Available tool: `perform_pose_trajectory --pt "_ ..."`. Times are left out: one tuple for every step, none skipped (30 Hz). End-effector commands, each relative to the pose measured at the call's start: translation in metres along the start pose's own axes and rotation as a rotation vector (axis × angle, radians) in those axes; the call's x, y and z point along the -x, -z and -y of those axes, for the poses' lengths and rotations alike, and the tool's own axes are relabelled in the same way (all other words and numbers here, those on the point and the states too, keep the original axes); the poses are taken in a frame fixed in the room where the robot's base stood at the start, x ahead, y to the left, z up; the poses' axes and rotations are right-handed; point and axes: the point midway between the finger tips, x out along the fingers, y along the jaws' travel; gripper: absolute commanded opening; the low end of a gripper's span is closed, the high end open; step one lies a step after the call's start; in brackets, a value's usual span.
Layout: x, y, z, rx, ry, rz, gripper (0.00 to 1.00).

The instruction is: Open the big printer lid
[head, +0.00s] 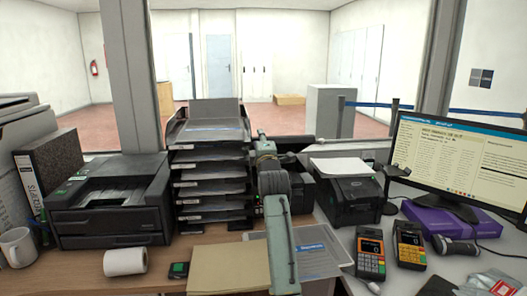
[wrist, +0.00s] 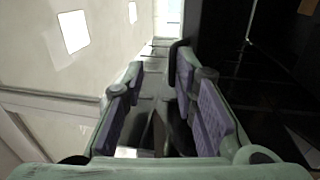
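A black printer (head: 110,203) with a closed-looking top stands on the left of the counter. A smaller black printer (head: 346,204) stands right of centre with white paper on top. I cannot tell for certain which is the big printer. My arm rises in the middle of the head view, and my gripper (head: 265,143) is at its far end, between the stack of trays and the smaller printer. Its fingertips are hard to make out there. In the wrist view my gripper (wrist: 157,82) has its fingers apart with nothing seen between them. A dark surface is close on the right.
A tall stack of black trays (head: 209,172) stands just left of my gripper. A monitor (head: 462,165), a purple box (head: 447,221) and two card terminals (head: 370,252) are on the right. A mug (head: 18,246) and paper roll (head: 125,261) are front left.

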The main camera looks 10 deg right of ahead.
Motion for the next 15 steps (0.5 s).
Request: perform_pose_trajectory --pt "0.01 0.0 0.0 0.0 -0.002 0.0 0.27" --pt "0.015 -0.001 0.001 0.0 -0.001 0.001 0.27" --pt "0.024 -0.001 0.0 0.001 -0.002 0.001 0.27" --pt "0.03 -0.001 0.001 0.001 -0.001 0.001 0.27" --pt "0.036 0.0 0.001 0.001 -0.001 0.001 0.27" --pt "0.044 -0.001 0.001 0.001 -0.001 0.001 0.27" --pt "0.05 -0.001 0.001 0.001 -0.001 0.001 0.27" --pt "0.056 -0.001 0.0 0.0 -0.002 0.001 0.27" --pt "0.063 -0.001 0.001 0.0 -0.001 0.001 0.27" --pt "0.069 -0.001 0.0 0.001 -0.002 0.001 0.27" --pt "0.073 -0.001 0.0 0.001 -0.001 0.001 0.27" --pt "0.079 -0.001 0.0 0.001 -0.001 0.001 0.27" --pt "0.083 0.0 0.0 0.001 -0.001 0.001 0.27" --pt "0.087 0.0 0.0 0.001 -0.001 0.0 0.27" --pt "0.091 0.0 0.0 0.001 -0.001 0.0 0.27"
